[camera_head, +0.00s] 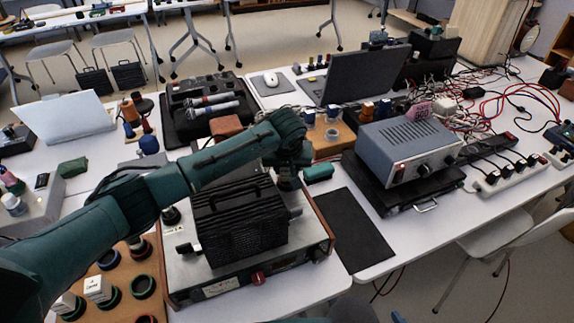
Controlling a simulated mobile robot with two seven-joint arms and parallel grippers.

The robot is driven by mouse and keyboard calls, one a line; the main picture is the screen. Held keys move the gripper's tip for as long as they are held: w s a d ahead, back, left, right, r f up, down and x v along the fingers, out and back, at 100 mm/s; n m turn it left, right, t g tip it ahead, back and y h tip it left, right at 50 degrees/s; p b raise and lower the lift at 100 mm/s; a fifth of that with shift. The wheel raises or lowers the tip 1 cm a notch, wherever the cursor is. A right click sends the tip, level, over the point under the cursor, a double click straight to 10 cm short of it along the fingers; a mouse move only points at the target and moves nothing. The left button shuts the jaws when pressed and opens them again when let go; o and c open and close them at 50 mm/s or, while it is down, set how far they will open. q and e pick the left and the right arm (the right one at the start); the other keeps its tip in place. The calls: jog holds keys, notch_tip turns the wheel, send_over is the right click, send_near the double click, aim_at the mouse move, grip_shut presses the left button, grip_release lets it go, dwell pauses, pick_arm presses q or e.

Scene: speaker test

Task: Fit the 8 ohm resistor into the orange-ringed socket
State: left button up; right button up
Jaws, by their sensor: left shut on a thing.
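My left arm reaches in from the left, and my left gripper (289,183) points down at the right end of a black ribbed block (238,222). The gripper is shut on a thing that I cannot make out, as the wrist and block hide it. The block sits on a silver instrument (215,283) with a red knob. White labelled blocks (98,288) stand in the wooden socket board (118,311) at the lower left, their labels too small to read. Ringed sockets (142,284) show green, red and dark blue; I cannot make out an orange ring. My right gripper is not in view.
A grey-blue metal unit (408,150) stands on a black base to the right. A black mat (352,232) lies bare beside the instrument. A laptop (357,77), microphones (212,104) and tangled cables (480,105) fill the back.

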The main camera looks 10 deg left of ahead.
pick_arm(q)
jog(key=o, duration=1)
jog(key=shift+f, duration=0.1)
jog(key=shift+r, duration=0.3)
jog(key=v, duration=1.2)
